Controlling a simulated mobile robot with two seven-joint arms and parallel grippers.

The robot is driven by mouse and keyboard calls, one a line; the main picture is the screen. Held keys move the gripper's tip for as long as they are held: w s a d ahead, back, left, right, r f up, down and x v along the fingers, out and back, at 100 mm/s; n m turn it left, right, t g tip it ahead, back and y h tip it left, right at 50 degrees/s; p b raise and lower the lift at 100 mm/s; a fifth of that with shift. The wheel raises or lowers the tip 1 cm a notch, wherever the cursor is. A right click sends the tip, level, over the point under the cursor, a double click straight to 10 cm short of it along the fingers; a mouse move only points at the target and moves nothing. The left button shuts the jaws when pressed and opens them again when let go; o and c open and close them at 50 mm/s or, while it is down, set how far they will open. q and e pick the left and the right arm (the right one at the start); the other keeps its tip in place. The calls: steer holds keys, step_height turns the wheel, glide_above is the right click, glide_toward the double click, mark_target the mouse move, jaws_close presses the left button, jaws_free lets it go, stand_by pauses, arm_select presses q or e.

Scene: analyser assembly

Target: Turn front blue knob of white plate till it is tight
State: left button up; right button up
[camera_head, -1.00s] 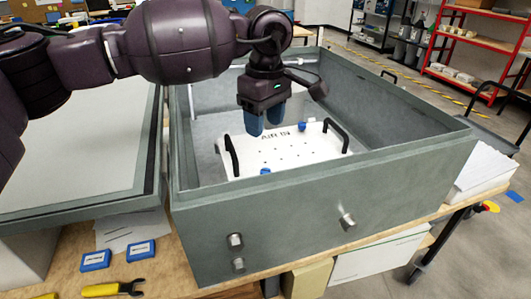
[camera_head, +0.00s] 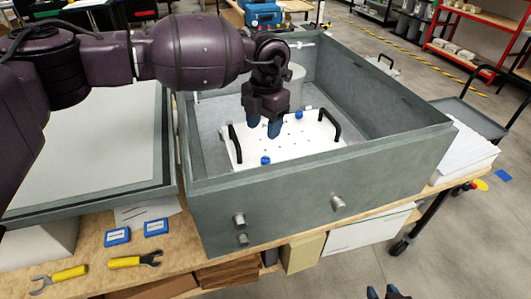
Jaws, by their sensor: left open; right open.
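The white plate (camera_head: 296,144) with two black handles lies inside the grey open box (camera_head: 300,205). The front blue knob (camera_head: 265,160) stands near the plate's front edge. A second blue knob (camera_head: 299,115) is at the plate's back edge. My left gripper (camera_head: 264,132) points down over the plate, open and empty. Its blue fingertips are above and behind the front knob, apart from it in the picture.
The box walls surround the plate on all sides. A grey lid (camera_head: 90,150) lies to the left. Two blue boxes (camera_head: 117,236) and yellow-handled tools (camera_head: 60,277) lie on the wooden table in front. White sheets (camera_head: 463,150) are stacked at the right.

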mark_target(266, 158)
arm_select(q)
steer(key=f+n, duration=0.3)
steer(key=n, duration=0.1)
steer(key=f+n, duration=0.4)
steer(key=w+f+n+p, duration=0.1)
steer(key=f+n, duration=0.2)
steer(key=n, duration=0.1)
steer(key=shift+w+d+f, duration=0.1)
steer(key=shift+d+f, duration=0.1)
steer(key=shift+f, duration=0.55)
arm_select(e)
steer(key=shift+s+r, duration=0.15)
steer(key=shift+r, duration=0.1)
arm_select(q)
steer(key=c, duration=0.9)
steer(key=shift+c, duration=0.2)
arm_select(e)
steer(key=shift+f, duration=0.15)
